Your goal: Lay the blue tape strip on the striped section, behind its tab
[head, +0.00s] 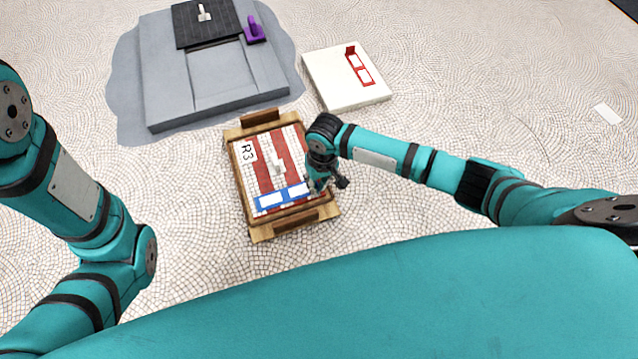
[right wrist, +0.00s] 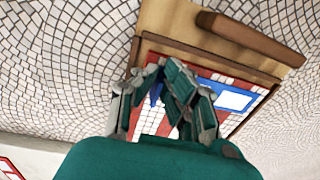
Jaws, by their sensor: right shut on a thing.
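The striped section (head: 291,146), red and white mosaic with an R3 mark, lies in a wooden tray. A white upright tab (head: 279,166) stands near its middle. The blue tape strip (head: 284,196), with two white panels, spans the near end of the section, on my side of the tab. I cannot tell whether it touches the surface. My right gripper (head: 325,188) is at the strip's right end, shut on a blue part of it. The wrist view also shows the strip (right wrist: 258,89) beside the fingers (right wrist: 157,88). My left gripper is out of view.
The wooden tray (head: 238,190) has raised end handles. Behind it is a grey stepped slab (head: 160,75) with a dark panel (head: 190,30) and a purple handled piece (head: 255,32). A white board (head: 325,75) holds a red strip (head: 359,68).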

